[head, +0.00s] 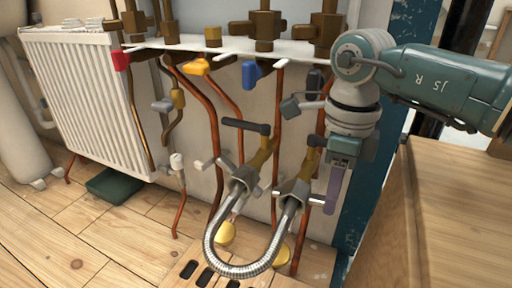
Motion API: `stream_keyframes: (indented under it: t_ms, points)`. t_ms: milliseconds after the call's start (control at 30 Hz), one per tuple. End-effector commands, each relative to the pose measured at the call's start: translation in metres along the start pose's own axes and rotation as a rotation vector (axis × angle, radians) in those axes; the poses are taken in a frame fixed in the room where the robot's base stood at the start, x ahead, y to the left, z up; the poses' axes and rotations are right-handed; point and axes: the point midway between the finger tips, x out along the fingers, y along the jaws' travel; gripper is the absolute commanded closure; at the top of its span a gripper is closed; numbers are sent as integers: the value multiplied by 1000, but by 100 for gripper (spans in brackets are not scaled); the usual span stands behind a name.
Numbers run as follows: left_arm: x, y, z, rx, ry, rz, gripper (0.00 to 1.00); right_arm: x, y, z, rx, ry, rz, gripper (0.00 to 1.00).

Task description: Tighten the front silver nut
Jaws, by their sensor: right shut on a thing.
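A braided silver hose (240,269) hangs in a U between two silver nuts under brass valves. The front silver nut (293,189) is on the right end of the hose, with a short bar sticking out at each side. The other silver nut (240,180) is on the left end. My right gripper (331,202) comes down from the upper right, its purple finger pointing down at the right bar of the front nut. It is shut on that nut; the exact contact is partly hidden by the finger. My left gripper is not in view.
Copper pipes and small valves with red (121,61), yellow (196,66) and blue (250,74) handles line the wall behind. A white radiator (85,95) stands left. A wooden cabinet (440,220) is close on the right. The floor at front left is clear.

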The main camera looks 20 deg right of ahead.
Motion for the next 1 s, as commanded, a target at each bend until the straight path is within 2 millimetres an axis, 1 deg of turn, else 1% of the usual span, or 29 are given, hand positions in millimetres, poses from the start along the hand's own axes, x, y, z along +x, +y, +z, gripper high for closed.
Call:
stream_keyframes:
  t_ms: [367, 533, 733, 833, 1000]
  points:
    - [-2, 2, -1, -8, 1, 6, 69, 1, 0, -2, 0, -18, 0, 100]
    - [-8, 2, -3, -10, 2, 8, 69, 10, -1, -8, 1, -145, -1, 100]
    - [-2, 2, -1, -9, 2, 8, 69, 24, 0, -9, 0, -313, 1, 100]
    - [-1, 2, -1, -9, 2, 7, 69, 25, 0, -8, 1, -358, 1, 100]
    - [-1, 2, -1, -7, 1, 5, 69, 24, 0, -8, 1, -373, 0, 100]
